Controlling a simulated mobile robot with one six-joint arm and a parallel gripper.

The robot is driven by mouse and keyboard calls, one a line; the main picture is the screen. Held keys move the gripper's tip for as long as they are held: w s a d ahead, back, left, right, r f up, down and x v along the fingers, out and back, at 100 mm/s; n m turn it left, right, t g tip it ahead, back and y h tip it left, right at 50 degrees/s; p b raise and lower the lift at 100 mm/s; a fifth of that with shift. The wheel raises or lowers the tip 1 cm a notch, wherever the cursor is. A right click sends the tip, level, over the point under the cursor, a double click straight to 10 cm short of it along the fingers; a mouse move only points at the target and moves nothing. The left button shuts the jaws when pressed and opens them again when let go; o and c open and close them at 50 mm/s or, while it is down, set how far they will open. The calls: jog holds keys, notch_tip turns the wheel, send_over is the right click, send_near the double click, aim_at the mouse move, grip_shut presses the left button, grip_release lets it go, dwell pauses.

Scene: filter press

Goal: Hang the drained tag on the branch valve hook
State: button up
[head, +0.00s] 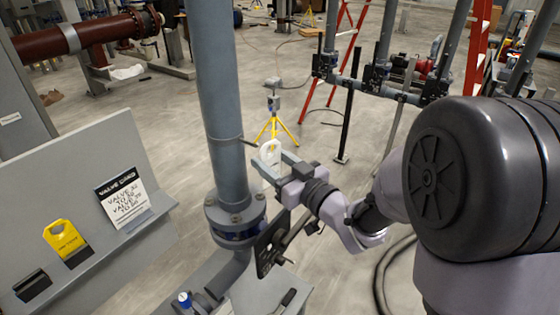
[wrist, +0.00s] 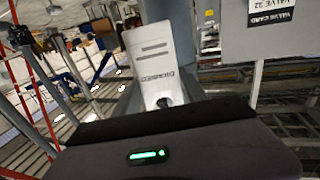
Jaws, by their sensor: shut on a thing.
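My gripper (head: 276,166) is shut on the white drained tag (head: 270,151), just right of the grey vertical pipe (head: 222,100) in the head view. A thin band (head: 225,138) circles the pipe near tag height. A fine piece seems to reach from it toward the tag; I cannot tell whether this is the branch valve hook, or whether it touches the tag.
A grey panel with a ledge stands at left, holding a valve card (head: 124,197), a yellow tag (head: 65,238) and a black holder (head: 33,285). The pipe's bolted flange (head: 234,214) is below my gripper. A yellow tripod stand (head: 274,122) is on the floor behind.

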jog(key=shift+w+a+r, duration=0.1)
jog(key=shift+w+a, duration=0.15)
jog(key=shift+a, duration=0.2)
jog(key=w+a, duration=0.1)
jog(key=w+a+f, duration=0.1)
jog(key=a, duration=0.1)
jog(key=shift+w+a+f, duration=0.1)
jog(key=shift+w+f, duration=0.05)
jog(key=shift+w, duration=0.15)
jog(key=shift+w+a+f+b, duration=0.2)
jog(key=shift+a+b, duration=0.05)
jog(key=shift+b, duration=0.3)
jog(key=shift+r, duration=0.1)
jog(key=o, duration=1.4)
